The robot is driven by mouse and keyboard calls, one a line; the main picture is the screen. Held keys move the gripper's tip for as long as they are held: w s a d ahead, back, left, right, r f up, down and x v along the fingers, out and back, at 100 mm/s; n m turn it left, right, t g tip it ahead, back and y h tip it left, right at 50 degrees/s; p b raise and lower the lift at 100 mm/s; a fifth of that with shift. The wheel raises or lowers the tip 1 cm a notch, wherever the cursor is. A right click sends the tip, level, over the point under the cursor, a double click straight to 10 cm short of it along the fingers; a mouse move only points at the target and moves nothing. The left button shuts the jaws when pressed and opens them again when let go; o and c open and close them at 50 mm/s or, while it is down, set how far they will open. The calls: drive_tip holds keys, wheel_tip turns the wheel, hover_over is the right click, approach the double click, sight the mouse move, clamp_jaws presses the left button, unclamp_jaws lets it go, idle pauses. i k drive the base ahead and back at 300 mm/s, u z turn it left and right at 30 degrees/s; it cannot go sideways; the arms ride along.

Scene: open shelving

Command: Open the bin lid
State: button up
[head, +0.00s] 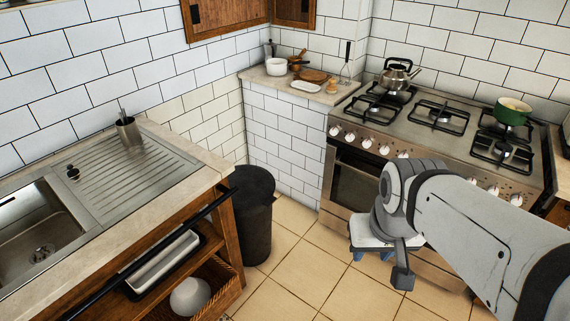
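The bin (257,232) is a dark grey, round, upright container on the tiled floor, between the sink counter and the stove. Its dark top (252,186) faces up, but it is too dark to tell the lid's exact position. My gripper (371,257) hangs below my grey wrist, to the right of the bin and in front of the stove. Its two blue fingertips look apart, with nothing seen between them. It is clear of the bin, and my wrist partly hides it.
The wooden sink counter (190,176) stands close on the bin's left, with a black rail (150,252) along its front. The stove (352,183) stands at the right, with a kettle (396,76) and green pot (512,111) on top. Floor (300,262) between bin and gripper is clear.

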sight(256, 185)
drive_tip(key=u, duration=0.15)
drive_tip(key=i, duration=0.9)
drive_tip(key=z, duration=0.05)
